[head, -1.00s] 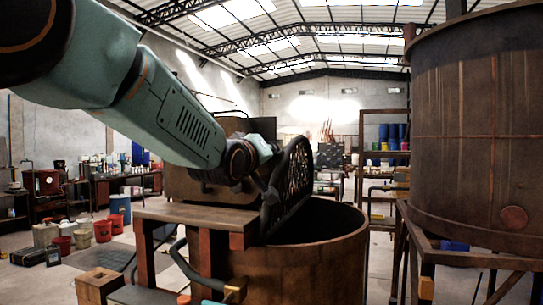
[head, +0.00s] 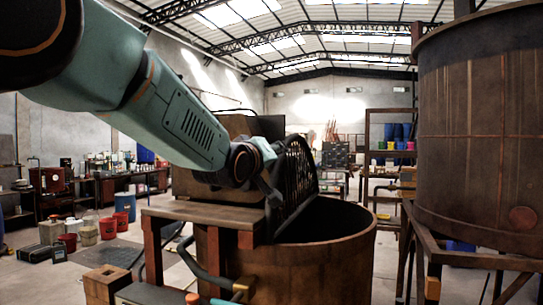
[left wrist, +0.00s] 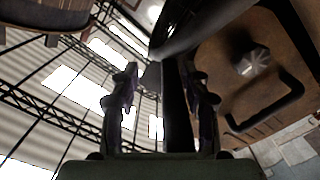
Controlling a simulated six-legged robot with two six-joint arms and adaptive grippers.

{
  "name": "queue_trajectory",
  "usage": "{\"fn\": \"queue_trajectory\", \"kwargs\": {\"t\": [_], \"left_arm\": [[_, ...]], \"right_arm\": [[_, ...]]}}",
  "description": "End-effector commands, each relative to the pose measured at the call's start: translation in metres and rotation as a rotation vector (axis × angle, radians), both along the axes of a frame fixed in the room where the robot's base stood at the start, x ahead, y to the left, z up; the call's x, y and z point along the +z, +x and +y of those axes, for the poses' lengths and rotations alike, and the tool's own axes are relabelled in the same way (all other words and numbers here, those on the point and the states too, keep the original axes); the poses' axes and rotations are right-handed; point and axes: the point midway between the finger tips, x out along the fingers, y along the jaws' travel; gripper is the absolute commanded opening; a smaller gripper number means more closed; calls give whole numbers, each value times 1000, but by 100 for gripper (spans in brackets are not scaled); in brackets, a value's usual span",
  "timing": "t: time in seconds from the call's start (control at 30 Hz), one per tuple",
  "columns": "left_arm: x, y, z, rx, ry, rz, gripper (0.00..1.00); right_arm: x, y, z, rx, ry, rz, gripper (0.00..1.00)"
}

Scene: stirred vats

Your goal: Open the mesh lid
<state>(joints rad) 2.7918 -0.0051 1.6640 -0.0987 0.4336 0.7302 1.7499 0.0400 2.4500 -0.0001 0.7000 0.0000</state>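The black mesh lid (head: 294,180) stands steeply raised at the left side of the rusty vat (head: 300,272) in the head view. The vat's mouth shows open and dark to its right. My left gripper (head: 272,192) is at the lid's left side, partly hidden by my wrist. In the left wrist view my gripper (left wrist: 165,95) has its two fingers spread apart. A dark bar, seemingly the lid's edge, runs between them, close to the right finger and clear of the left one. My right gripper is in neither view.
A wooden platform (head: 195,210) stands left of the vat, with a pipe and brass fitting below. A large rusty tank (head: 480,130) on a stand is at the right. Buckets (head: 124,207) and cluttered benches are at the back left.

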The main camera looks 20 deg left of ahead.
Motion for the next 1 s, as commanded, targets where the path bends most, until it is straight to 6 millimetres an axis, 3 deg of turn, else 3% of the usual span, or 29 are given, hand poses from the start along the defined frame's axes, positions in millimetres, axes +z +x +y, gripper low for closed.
{"fn": "queue_trajectory", "kwargs": {"t": [0.27,0.7,1.0], "left_arm": [[8,0,0,-1,0,-14,45],[80,-1,1,0,0,-13,45],[101,0,1,0,0,-2,45]], "right_arm": [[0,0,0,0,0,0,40],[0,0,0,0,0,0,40],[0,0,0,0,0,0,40]]}}
